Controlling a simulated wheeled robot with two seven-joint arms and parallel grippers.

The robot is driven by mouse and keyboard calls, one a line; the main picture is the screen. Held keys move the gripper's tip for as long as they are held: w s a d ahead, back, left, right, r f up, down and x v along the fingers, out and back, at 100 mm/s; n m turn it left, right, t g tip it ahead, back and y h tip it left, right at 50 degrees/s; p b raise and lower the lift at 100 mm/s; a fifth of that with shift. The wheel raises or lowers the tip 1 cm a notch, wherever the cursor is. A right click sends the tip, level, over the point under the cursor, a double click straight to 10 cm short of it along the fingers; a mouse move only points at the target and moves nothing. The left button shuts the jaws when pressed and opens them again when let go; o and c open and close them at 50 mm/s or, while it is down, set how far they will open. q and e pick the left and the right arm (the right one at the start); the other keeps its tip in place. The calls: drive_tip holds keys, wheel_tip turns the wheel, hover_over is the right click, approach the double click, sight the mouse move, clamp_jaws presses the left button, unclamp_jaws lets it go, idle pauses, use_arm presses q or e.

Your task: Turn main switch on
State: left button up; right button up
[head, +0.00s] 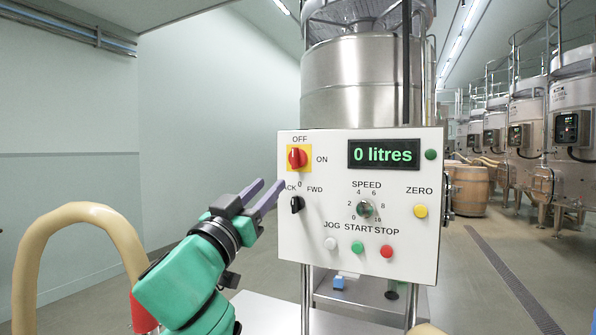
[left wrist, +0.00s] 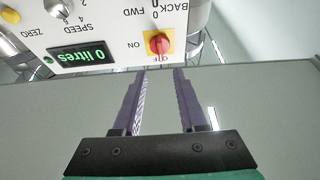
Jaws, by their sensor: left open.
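The main switch (head: 297,157) is a red knob on a yellow square plate at the upper left of a white control panel (head: 330,225). Its handle stands upright, toward the OFF label; ON is printed to its right. My left gripper (head: 273,184) is open and empty, its two purple fingers just left of and below the switch in the head view. In the left wrist view the switch (left wrist: 158,44) appears upside down beyond the fingertips, roughly centred between them, with no visible contact. My right gripper is not in view.
Below the switch is a black BACK/FWD selector (head: 297,204). The panel also carries a display (head: 384,154) reading 0 litres, a speed knob (head: 365,209) and several coloured buttons. A tan hose (head: 75,215) loops at the left. A steel vat (head: 362,80) stands behind.

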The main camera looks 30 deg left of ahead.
sight(293, 159)
use_arm(q)
drive_tip(key=p+x, duration=0.5)
drive_tip(key=x, duration=0.7)
drive_tip(key=shift+w+r, duration=0.1)
drive_tip(key=shift+r, duration=0.2)
drive_tip(key=shift+w+f, duration=0.1)
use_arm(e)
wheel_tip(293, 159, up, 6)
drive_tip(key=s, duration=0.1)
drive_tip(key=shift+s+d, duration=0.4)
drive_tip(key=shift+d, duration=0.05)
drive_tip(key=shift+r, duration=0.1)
use_arm(q)
clamp_jaws()
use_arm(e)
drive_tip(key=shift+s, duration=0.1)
